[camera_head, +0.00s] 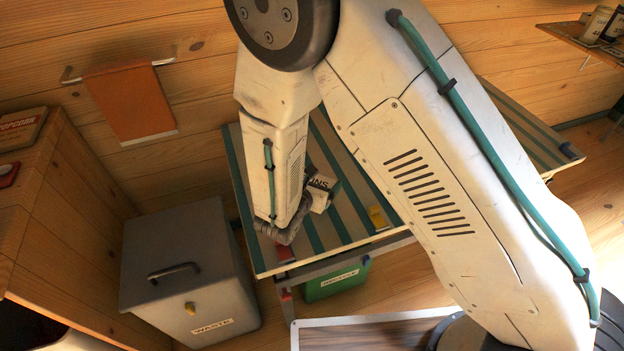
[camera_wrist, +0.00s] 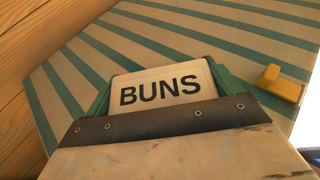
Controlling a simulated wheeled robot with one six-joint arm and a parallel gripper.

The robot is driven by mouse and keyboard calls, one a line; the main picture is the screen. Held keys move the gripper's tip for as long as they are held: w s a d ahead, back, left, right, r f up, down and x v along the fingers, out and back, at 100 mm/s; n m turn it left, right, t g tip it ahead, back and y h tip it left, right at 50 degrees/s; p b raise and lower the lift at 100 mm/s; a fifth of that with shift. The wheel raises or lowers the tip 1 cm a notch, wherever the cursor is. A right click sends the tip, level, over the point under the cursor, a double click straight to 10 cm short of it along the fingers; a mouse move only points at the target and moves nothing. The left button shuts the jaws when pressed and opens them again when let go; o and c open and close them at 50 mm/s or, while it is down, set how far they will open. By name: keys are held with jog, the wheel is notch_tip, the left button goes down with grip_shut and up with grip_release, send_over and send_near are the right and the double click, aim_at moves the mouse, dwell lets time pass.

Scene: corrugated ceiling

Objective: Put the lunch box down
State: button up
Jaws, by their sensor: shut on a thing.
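The lunch box is a small box with a white label reading "BUNS" (camera_wrist: 160,88) and green edges, seen in the wrist view just past the dark bolted band of my gripper. In the head view the lunch box (camera_head: 321,187) shows small, partly hidden by my arm, over the green-and-cream striped table (camera_head: 252,215). My gripper (camera_head: 312,200) is shut on the lunch box; its fingertips are mostly hidden. The striped tabletop (camera_wrist: 75,75) lies behind the box in the wrist view. I cannot tell whether the box touches it.
A small yellow block (camera_head: 377,216) sits near the table's front edge; it also shows in the wrist view (camera_wrist: 282,84). A grey waste bin (camera_head: 185,265) stands left of the table, and a green bin (camera_head: 334,280) is beneath it.

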jog(key=shift+w+a, duration=0.1)
jog(key=shift+w, duration=0.45)
jog(key=f, duration=0.3)
jog(key=shift+w+a+f, duration=0.1)
jog(key=shift+w+f, duration=0.1)
jog(key=shift+f, duration=0.05)
jog(key=shift+f, duration=0.15)
jog(key=o, duration=0.8)
jog(key=shift+o, duration=0.2)
